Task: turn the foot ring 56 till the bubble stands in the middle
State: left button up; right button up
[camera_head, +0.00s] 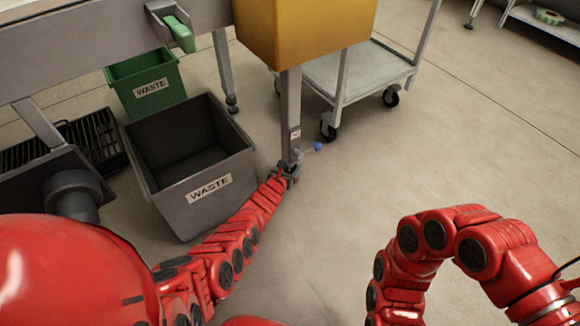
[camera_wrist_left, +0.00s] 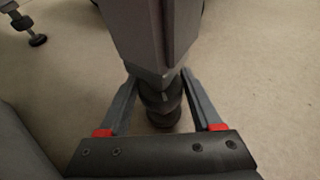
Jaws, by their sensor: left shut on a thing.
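The table leg (camera_head: 290,105) comes down under a yellow box, with a small pale label (camera_head: 295,134) too small to read. My left gripper (camera_head: 289,171) is low at the foot of this leg. In the left wrist view, the dark foot ring (camera_wrist_left: 160,100) sits below the square leg (camera_wrist_left: 152,35), between the two fingers of my left gripper (camera_wrist_left: 160,84), which is shut on it. In the head view the ring is mostly hidden by the gripper. No bubble can be made out. My right arm shows at the right, but its gripper is out of view.
A grey waste bin (camera_head: 163,205) stands just left of my left forearm, with a green waste bin (camera_head: 158,103) behind it. A small blue thing (camera_head: 318,146) is right of the leg's foot. A wheeled cart (camera_head: 365,70) stands behind. The floor at right is clear.

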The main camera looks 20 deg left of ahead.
pick_arm(q)
jog(key=shift+m+h, duration=0.6)
jog(key=shift+h, duration=0.1)
jog(key=o, duration=1.4)
